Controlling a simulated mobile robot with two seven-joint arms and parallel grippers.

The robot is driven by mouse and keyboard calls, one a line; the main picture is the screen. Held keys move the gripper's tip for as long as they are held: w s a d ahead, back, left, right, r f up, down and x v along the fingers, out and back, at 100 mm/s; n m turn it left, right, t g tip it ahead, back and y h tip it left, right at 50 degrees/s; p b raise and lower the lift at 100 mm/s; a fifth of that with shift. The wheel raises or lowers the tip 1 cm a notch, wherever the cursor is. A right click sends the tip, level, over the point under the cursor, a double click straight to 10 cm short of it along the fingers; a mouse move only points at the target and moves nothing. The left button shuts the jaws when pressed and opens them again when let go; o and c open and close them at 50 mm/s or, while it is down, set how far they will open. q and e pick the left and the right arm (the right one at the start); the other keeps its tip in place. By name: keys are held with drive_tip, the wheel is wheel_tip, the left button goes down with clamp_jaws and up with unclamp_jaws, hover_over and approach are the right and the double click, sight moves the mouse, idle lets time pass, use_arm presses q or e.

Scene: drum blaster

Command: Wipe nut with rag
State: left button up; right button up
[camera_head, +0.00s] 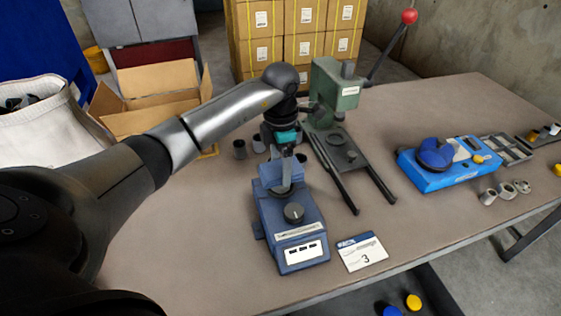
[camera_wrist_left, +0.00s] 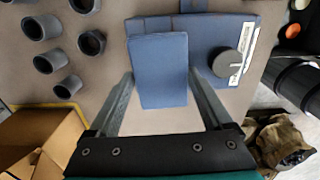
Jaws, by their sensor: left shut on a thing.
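My left gripper (camera_head: 288,168) is over the blue device with the dial (camera_head: 290,225), pointing down. In the left wrist view, its two fingers (camera_wrist_left: 161,92) are on either side of a flat blue rectangular pad (camera_wrist_left: 158,70), shut on it. The pad also shows in the head view (camera_head: 272,175) at the back end of the device; whether it touches the device I cannot tell. The pad may be the rag. Grey ring-shaped parts (camera_head: 507,191) lie at the right table edge, and grey hollow cylinders (camera_wrist_left: 42,27) show in the wrist view; which is the nut I cannot tell.
A green press (camera_head: 334,90) with a red-knobbed lever stands behind, its two legs reaching forward. A blue fixture (camera_head: 440,164) is at the right. An open cardboard box (camera_head: 150,98) is behind. The front-left tabletop is clear.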

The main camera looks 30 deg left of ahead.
use_arm(q)
drive_tip(key=shift+f, duration=0.5)
drive_tip(key=shift+f+b, duration=0.45)
drive_tip(key=shift+w, duration=0.1)
drive_tip(key=shift+w+d+b, duration=0.4)
drive_tip(key=shift+w+d, duration=0.25)
drive_tip(key=shift+w, duration=0.15)
drive_tip(key=shift+s+a+r+p, duration=0.1)
drive_tip(key=shift+s+a+p, duration=0.55)
drive_tip(key=shift+s, duration=0.25)
drive_tip(key=shift+s+a+p, duration=0.35)
drive_tip(key=shift+s+a, duration=0.35)
drive_tip(key=shift+s, duration=0.15)
